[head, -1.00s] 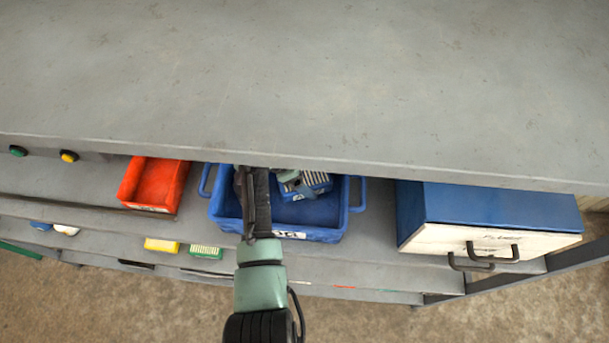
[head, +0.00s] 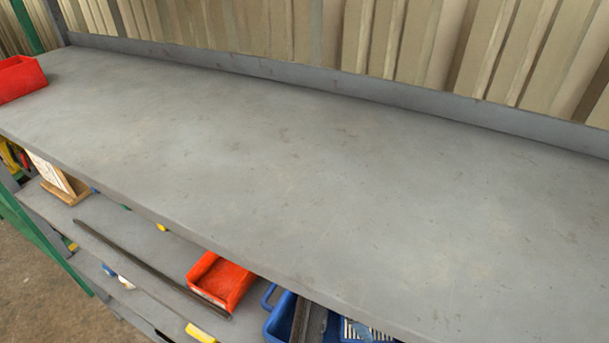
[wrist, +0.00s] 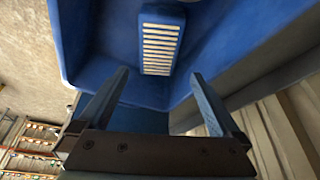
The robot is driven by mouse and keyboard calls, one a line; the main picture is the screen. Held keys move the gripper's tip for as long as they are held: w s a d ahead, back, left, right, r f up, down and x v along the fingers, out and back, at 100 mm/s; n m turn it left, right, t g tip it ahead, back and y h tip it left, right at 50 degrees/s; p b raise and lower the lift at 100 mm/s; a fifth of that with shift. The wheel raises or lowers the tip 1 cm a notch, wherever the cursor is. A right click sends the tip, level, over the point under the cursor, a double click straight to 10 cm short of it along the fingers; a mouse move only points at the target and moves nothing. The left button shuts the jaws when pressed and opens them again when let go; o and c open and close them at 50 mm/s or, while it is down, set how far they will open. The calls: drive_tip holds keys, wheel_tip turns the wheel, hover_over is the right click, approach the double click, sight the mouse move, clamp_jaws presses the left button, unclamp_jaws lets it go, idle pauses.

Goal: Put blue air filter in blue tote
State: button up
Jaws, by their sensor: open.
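The blue tote (head: 272,325) stands on the shelf below the top board, cut off by the bottom edge of the head view. In the wrist view the tote (wrist: 85,40) fills the upper middle. The blue air filter (wrist: 160,40), with pale slats, lies inside the tote. It also shows partly in the head view (head: 362,332). My gripper (wrist: 158,75) is open and empty, its two fingers spread apart. The filter lies beyond the fingertips, and I see no finger closed on it. Most of my gripper is hidden in the head view.
An orange-red bin (head: 220,282) stands left of the tote on the same shelf. The wide grey top board (head: 300,180) overhangs the shelf and is largely clear. A red bin (head: 20,78) sits at its far left end.

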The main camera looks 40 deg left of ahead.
drive_tip(key=s+a, duration=0.2)
drive_tip(key=a, duration=0.1)
drive_tip(key=s+a+b, duration=0.1)
drive_tip(key=s+a, duration=0.2)
drive_tip(key=s+a+b, duration=0.1)
drive_tip(key=s+a, duration=0.1)
drive_tip(key=a, duration=0.1)
drive_tip(key=shift+s+f, duration=0.2)
